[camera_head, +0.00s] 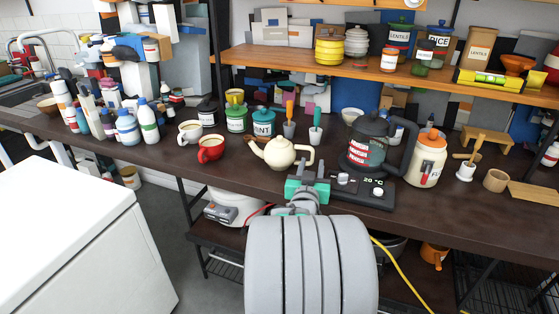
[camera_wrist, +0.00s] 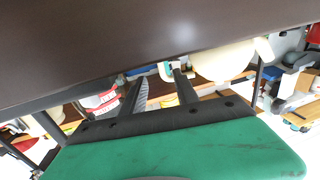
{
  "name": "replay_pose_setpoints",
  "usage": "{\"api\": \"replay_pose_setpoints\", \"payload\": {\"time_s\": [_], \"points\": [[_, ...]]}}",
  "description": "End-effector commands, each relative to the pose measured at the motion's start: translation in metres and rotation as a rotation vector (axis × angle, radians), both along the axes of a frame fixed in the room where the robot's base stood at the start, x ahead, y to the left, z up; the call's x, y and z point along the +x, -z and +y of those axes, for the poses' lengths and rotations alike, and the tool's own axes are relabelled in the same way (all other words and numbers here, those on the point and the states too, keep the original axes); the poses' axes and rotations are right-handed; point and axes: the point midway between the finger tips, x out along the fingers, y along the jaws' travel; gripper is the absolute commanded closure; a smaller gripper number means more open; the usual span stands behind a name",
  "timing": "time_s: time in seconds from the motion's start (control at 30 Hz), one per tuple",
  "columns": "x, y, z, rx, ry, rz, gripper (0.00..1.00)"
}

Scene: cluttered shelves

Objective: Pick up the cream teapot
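The cream teapot (camera_head: 281,152) stands upright near the front edge of the dark worktop in the head view, spout to the left and handle to the right. My gripper (camera_head: 308,181) is just in front of and below it, slightly to the right, by the worktop edge. In the wrist view, which looks upside down, the teapot (camera_wrist: 222,62) is partly hidden by the worktop and a finger. My gripper's fingers (camera_wrist: 160,80) are apart with nothing clearly held between them. The teapot handle shows near the right finger's tip; whether it touches is unclear.
A shelf (camera_head: 285,60) hangs above.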

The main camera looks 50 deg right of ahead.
Motion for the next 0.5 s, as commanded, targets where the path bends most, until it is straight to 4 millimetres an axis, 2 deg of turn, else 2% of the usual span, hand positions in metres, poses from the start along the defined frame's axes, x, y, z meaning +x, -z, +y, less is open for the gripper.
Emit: {"api": "replay_pose_setpoints", "payload": {"time_s": [0.27, 0.5], "points": [[0.027, 0.0, -0.037, 0.002, 0.0, 0.001, 0.64], [0.029, 0.0, -0.039, 0.002, -0.001, 0.001, 0.64]]}}
